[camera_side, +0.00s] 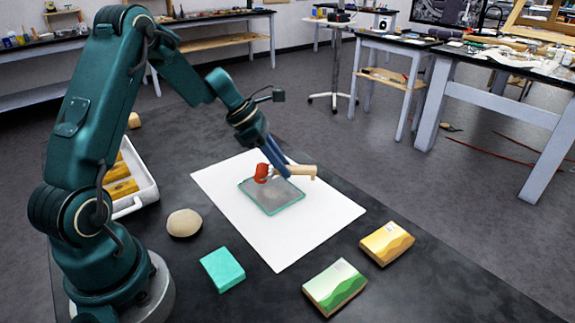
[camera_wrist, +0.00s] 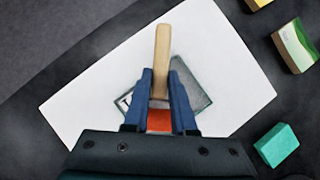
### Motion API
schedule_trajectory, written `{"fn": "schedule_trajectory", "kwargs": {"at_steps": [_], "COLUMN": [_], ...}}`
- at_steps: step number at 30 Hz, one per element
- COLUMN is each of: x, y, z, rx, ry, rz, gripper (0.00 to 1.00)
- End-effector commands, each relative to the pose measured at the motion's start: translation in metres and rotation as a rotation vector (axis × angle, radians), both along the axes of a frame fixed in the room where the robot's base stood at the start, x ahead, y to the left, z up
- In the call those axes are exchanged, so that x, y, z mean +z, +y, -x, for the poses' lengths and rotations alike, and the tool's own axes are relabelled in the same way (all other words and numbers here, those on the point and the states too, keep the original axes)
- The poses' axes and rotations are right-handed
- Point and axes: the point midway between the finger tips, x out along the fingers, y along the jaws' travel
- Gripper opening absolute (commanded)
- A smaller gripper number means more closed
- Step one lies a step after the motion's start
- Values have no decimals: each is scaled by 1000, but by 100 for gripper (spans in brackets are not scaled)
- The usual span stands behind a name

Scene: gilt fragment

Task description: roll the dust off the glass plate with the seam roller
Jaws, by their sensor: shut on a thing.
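The glass plate (camera_side: 268,205) lies on a white sheet (camera_side: 300,237) and has a green edge. Grey dust covers much of it. It also shows in the wrist view (camera_wrist: 193,88), partly hidden by my gripper. My gripper (camera_side: 285,172) is shut on the seam roller, which has a tan handle (camera_side: 303,170) and a red roller head (camera_side: 262,172). The roller is over the far side of the plate; I cannot tell whether the head touches the glass. In the wrist view my gripper (camera_wrist: 160,98) has its blue fingers either side of the handle (camera_wrist: 162,50), with the red head (camera_wrist: 159,120) between them.
A teal block (camera_side: 222,269), a round beige stone (camera_side: 184,223), a green-patterned box (camera_side: 335,287) and a yellow-patterned box (camera_side: 386,243) lie around the sheet. A white tray (camera_side: 148,190) with yellow blocks stands at left. The sheet's near right part is clear.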

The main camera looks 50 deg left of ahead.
Motion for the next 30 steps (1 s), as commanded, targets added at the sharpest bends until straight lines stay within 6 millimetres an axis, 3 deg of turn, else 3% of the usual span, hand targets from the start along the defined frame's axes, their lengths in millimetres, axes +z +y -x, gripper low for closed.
{"fn": "schedule_trajectory", "kwargs": {"at_steps": [5, 27, 30], "x": [-22, -22, -22], "y": [-5, -73, -72], "z": [0, -1, -1], "rx": [-2, -5, 2], "ry": [2, -1, -1], "rz": [4, 5, 4], "gripper": [0, 0, 0]}}
